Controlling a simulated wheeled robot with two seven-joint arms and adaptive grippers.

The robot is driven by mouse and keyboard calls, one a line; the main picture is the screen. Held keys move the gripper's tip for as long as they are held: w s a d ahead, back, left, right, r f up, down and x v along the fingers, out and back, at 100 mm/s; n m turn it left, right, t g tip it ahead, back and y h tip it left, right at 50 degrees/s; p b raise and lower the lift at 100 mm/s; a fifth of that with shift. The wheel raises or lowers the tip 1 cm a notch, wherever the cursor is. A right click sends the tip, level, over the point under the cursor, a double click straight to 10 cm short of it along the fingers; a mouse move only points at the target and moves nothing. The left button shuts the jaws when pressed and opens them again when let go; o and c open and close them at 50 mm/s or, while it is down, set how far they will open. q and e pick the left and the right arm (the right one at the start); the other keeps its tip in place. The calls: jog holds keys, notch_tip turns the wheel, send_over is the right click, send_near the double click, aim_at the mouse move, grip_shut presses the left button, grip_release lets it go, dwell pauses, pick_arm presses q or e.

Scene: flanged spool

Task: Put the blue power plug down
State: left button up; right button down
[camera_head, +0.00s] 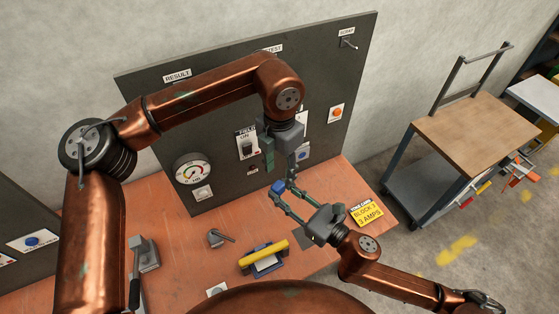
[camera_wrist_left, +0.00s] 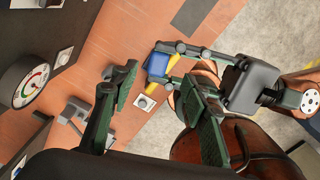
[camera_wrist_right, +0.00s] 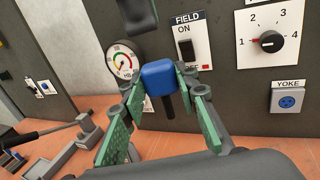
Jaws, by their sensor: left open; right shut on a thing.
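The blue power plug (camera_head: 278,187) is held between the fingertips of my right gripper (camera_head: 286,192), in the air in front of the dark panel. In the right wrist view the plug (camera_wrist_right: 158,77) sits between the green-padded fingers, with a dark lower part pointing down. In the left wrist view the plug (camera_wrist_left: 157,64) shows at the tips of the right gripper's fingers. My left gripper (camera_head: 280,160) is open and empty, close above the plug and near the panel. It is apart from the plug in the left wrist view (camera_wrist_left: 145,88).
The dark panel (camera_head: 215,125) carries a round gauge (camera_head: 193,168), a FIELD switch (camera_head: 246,146) and a blue YOKE socket (camera_wrist_right: 288,101). On the orange bench lie a yellow-handled item (camera_head: 264,256), a small lever (camera_head: 219,238) and a yellow BLOCK 3 sign (camera_head: 366,212). A wooden-topped cart (camera_head: 470,125) stands right.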

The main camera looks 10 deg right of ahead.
aim_at(279, 185)
pick_arm(q)
notch_tip(279, 185, down, 8)
jog(key=shift+r, duration=0.2)
jog(key=shift+c, duration=0.6)
jog(key=shift+s, duration=0.1)
grip_shut()
pick_arm(e)
jog(key=c, duration=1.4)
grip_release()
jog(key=shift+c, duration=0.2)
